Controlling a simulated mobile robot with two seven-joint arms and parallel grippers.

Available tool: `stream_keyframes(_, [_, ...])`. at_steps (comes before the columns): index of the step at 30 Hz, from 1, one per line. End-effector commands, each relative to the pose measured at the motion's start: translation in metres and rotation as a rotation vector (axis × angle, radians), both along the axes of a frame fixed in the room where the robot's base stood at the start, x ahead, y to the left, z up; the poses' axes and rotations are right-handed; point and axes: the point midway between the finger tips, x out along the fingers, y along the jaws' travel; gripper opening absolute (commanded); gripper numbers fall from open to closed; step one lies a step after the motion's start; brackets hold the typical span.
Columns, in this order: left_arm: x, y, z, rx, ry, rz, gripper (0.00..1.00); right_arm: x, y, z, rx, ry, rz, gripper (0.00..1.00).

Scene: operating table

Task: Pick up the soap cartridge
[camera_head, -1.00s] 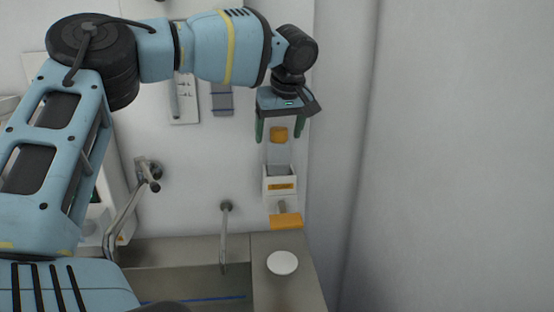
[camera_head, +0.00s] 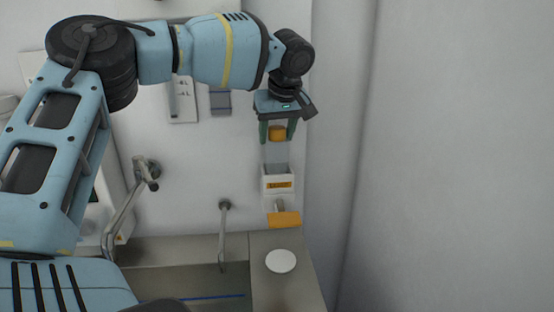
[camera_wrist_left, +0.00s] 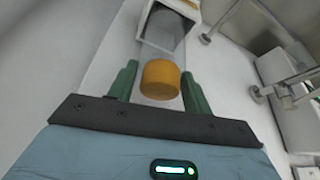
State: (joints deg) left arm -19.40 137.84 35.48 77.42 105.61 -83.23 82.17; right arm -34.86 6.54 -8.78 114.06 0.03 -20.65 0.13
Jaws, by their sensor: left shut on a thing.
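The soap cartridge is a pale, see-through bottle with an orange cap (camera_head: 277,133). It stands upright in a white wall dispenser (camera_head: 277,183) with an orange label, its lower part hidden inside. My left gripper (camera_head: 277,135) points down from above, with its green fingers on either side of the cap, shut on the cartridge. In the left wrist view the orange cap (camera_wrist_left: 161,79) lies between the two green fingers, with the dispenser's opening (camera_wrist_left: 168,28) beyond it. My right gripper is not in view.
A white round disc (camera_head: 281,261) lies on the metal counter (camera_head: 262,285) beneath. A thin tap (camera_head: 223,235) and a larger tap (camera_head: 125,210) stand to the left. The wall at the right is bare.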

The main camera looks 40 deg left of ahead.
Motion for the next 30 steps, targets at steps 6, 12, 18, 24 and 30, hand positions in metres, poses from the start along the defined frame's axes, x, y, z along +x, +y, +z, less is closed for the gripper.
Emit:
stream_keyframes(6, [0.0,0.0,0.003,0.0,-0.004,0.0,0.0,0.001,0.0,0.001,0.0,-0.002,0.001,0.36])
stream_keyframes(12, [0.001,0.0,0.014,0.002,-0.003,0.0,0.0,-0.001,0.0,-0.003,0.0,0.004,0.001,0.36])
stream_keyframes(18, [0.001,0.0,0.039,0.002,-0.004,0.001,0.0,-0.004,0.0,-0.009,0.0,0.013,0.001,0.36])
stream_keyframes(24, [0.001,-0.001,0.065,0.0,-0.004,0.0,0.0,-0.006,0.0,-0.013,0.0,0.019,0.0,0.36])
stream_keyframes(30, [-0.007,-0.018,0.07,0.001,0.0,-0.006,0.0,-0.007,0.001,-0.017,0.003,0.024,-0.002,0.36])
